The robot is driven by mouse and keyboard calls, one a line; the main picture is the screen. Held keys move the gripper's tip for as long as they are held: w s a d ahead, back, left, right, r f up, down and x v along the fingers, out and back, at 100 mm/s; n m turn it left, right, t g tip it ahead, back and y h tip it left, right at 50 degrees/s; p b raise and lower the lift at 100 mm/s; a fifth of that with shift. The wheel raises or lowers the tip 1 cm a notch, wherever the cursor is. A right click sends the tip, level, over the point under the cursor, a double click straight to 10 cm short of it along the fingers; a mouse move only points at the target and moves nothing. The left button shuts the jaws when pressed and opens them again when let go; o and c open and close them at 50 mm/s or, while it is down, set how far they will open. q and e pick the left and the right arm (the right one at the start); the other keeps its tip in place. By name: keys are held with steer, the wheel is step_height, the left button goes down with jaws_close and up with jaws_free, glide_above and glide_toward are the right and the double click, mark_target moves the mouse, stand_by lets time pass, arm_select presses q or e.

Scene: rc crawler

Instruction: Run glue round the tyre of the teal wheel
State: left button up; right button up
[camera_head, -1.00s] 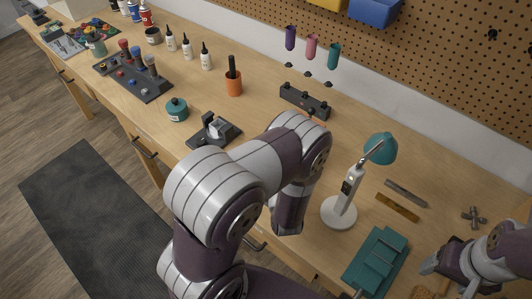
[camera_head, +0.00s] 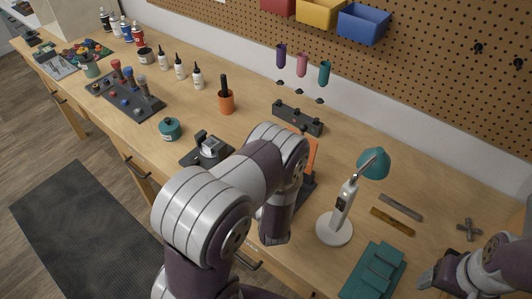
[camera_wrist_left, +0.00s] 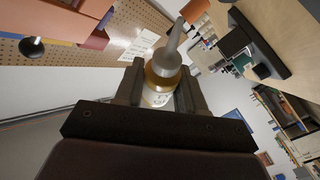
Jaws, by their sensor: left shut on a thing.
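In the left wrist view my left gripper (camera_wrist_left: 160,84) is shut on a glue bottle (camera_wrist_left: 158,98). The bottle has a pale body, an amber collar and a grey tapered nozzle that points up and to the right in that view. In the head view my left arm fills the middle, and its gripper and the bottle are hidden behind it. I cannot make out a teal wheel in either view. My right gripper (camera_head: 432,277) is low at the right edge of the head view, and its finger gap cannot be made out.
A white lamp with a teal shade (camera_head: 335,228) stands right of my left arm. An orange piece (camera_head: 312,150) and a dark base show partly behind the arm. A teal rack (camera_head: 374,270) lies in front. A black holder (camera_head: 298,119) and an orange cup (camera_head: 227,103) stand behind.

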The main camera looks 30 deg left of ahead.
arm_select(q)
steer(key=shift+s+d+r+n+p, duration=0.3)
steer(key=shift+d+r+n+p, duration=0.15)
steer(key=shift+p, duration=0.3)
steer(key=n+g+h+p, duration=0.1)
steer(key=n+h+p, duration=0.1)
steer(key=a+n+g+h+p, duration=0.1)
steer(key=n+h+p, duration=0.1)
steer(key=a+f+n+g+h+p, duration=0.1)
steer(key=n+h, duration=0.1)
steer(key=n, duration=0.1)
steer(key=shift+s+a+f+p, duration=0.1)
steer(key=shift+s+a+p, duration=0.1)
steer(key=shift+p, duration=0.2)
steer(key=shift+d+f+n+h, duration=0.15)
steer(key=shift+n+h, duration=0.15)
steer(key=shift+h, duration=0.2)
steer(key=shift+d+f+n+h, duration=0.15)
steer(key=shift+n+h, duration=0.1)
steer(key=shift+h, duration=0.25)
steer(key=n+h, duration=0.1)
steer(key=d+n+h+p, duration=0.1)
steer(key=shift+w+d+f+h, duration=0.1)
steer(key=shift+f+h, duration=0.1)
steer(key=shift+h, duration=0.2)
steer(key=shift+w+d+f+n+h+p, duration=0.2)
steer(key=shift+d+n+h+p, duration=0.1)
steer(key=shift+n+h, duration=0.25)
steer(key=shift+s, duration=0.1)
steer(key=shift+d, duration=0.1)
